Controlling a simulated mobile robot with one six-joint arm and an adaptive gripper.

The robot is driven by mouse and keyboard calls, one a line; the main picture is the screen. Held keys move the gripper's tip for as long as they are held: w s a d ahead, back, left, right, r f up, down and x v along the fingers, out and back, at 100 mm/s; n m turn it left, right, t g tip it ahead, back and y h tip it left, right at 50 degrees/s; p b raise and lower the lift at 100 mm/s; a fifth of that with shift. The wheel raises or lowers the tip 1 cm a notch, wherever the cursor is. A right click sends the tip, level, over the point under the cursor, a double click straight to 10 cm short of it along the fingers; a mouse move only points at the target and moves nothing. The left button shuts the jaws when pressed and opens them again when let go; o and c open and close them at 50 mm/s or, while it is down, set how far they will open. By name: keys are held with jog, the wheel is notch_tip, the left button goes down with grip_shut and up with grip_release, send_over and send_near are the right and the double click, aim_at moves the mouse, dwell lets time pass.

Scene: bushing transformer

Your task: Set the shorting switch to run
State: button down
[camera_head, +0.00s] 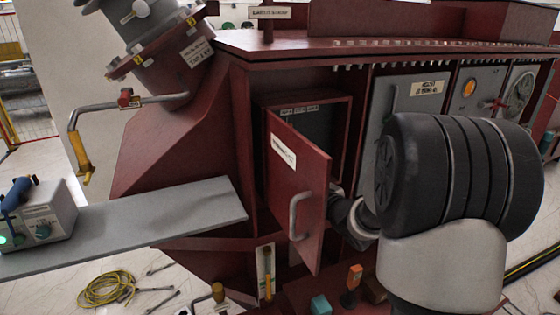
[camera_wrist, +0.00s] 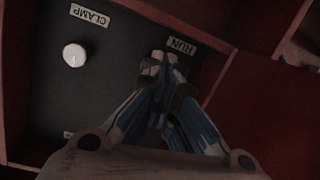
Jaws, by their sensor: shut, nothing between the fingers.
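In the wrist view, a dark panel (camera_wrist: 95,95) sits inside a red box, with a CLAMP label (camera_wrist: 91,14) and a RUN label (camera_wrist: 182,46). A round white knob (camera_wrist: 74,54) stands out from the panel below CLAMP. My gripper (camera_wrist: 162,64) is shut, its fingertips close by the RUN label and right of the knob, apart from it. I cannot tell whether the tips touch the panel, and they may hide a switch part. In the head view, the red box (camera_head: 347,115) has its door (camera_head: 297,180) open; the door hides my gripper.
The door's handle (camera_head: 295,214) faces outward, close to my arm. A grey panel (camera_head: 400,98) and an orange lamp (camera_head: 469,88) lie to the right of the box. A grey shelf (camera_head: 190,212) with a control box (camera_head: 40,220) juts out at left. Yellow cable (camera_head: 107,289) lies on the floor.

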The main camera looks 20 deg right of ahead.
jog(key=shift+d+f, duration=0.15)
jog(key=shift+f, duration=0.15)
dwell(1.4)
